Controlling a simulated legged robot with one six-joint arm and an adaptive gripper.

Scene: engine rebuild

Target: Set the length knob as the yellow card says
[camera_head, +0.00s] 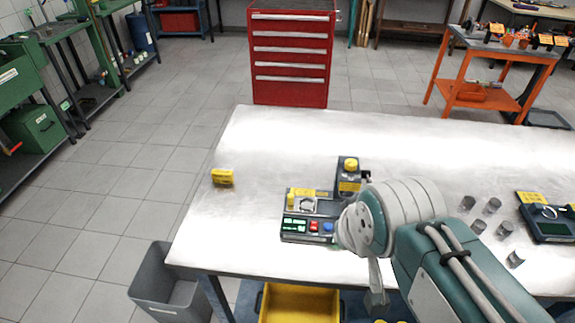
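A dark bench device (325,209) stands on the white table, left of my arm. It has a small green-lit display (294,225), a red button (314,226), a blue button (328,226) and a pale round part (304,204) beside a yellow piece. A yellow knob (350,164) tops its rear block; I cannot tell which part is the length knob. A small yellow card or block (222,177) lies at the table's left; its writing is too small to read. My arm's wrist covers the device's right side. My gripper is not clearly visible, and its fingers cannot be made out.
A second dark device (552,218) is at the right edge. A grey bin (165,285) and a yellow bin (297,304) are below. The table's back left is clear.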

